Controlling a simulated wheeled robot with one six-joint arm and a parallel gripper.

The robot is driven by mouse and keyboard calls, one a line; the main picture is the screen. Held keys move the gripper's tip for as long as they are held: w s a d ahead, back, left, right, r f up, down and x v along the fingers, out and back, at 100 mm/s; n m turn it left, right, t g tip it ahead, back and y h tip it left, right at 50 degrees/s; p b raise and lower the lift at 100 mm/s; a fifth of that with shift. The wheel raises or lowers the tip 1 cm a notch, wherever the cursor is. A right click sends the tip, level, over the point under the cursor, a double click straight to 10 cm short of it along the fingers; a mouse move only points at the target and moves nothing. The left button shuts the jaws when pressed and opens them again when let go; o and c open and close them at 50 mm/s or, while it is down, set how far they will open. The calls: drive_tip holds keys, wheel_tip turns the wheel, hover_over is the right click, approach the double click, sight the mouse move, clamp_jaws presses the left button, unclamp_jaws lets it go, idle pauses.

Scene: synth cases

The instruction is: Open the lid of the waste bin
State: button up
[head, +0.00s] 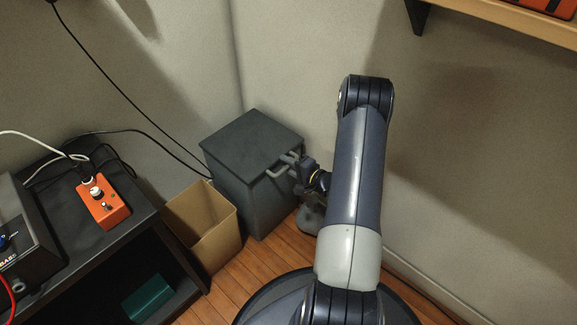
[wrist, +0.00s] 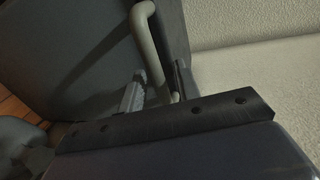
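The waste bin (head: 255,200) is a dark grey box standing in the corner. Its flat lid (head: 250,137) is down on top. A light grey bar handle (head: 279,171) sticks out at the lid's front edge, and it also shows in the wrist view (wrist: 149,45). My gripper (head: 292,160) is at the right end of this handle. In the wrist view, my gripper's fingers (wrist: 157,88) stand apart with the handle running down between them. A gap shows between the left finger and the handle. The handle's lower end is hidden behind my gripper body.
An open, empty-looking cardboard box (head: 205,228) stands left of the bin. A black shelf unit (head: 125,240) with an orange pedal (head: 103,203) and cables is at the left. Walls stand close behind the bin and at the right. A wooden shelf (head: 510,18) hangs at upper right.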

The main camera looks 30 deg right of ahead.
drive_tip(key=shift+c, duration=0.2)
clamp_jaws()
idle(0.4)
